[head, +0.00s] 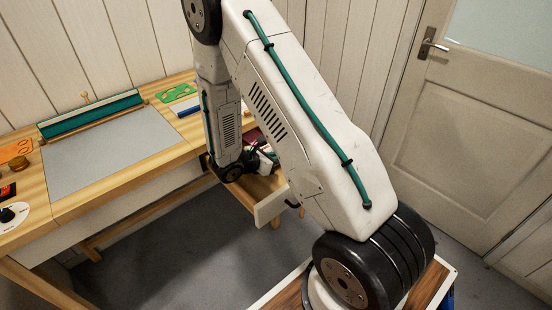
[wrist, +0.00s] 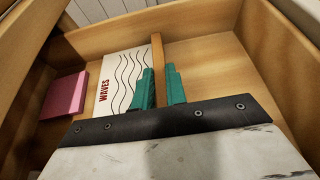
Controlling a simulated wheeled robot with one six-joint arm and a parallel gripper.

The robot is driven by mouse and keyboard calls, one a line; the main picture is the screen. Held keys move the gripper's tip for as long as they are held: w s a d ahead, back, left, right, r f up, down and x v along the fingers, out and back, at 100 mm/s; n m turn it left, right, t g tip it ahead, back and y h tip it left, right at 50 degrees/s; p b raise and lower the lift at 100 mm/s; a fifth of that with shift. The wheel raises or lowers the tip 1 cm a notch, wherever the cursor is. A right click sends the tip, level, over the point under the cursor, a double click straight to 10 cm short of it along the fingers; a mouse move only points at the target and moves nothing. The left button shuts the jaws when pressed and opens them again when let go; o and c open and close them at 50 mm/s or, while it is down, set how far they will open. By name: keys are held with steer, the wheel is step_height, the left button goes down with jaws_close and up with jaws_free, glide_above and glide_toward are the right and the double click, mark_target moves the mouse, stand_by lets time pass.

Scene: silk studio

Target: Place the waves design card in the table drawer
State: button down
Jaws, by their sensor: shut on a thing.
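The waves design card (wrist: 122,75), white with black wavy lines and red lettering, is inside the open table drawer (wrist: 210,55) in the wrist view.
A pink block (wrist: 65,95) lies left of the card in the drawer. A closed door (head: 475,130) stands at right.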

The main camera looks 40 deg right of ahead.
steer(key=shift+f, duration=0.2)
steer(key=c, duration=1.4)
jaws_free()
steer(key=shift+c, duration=0.2)
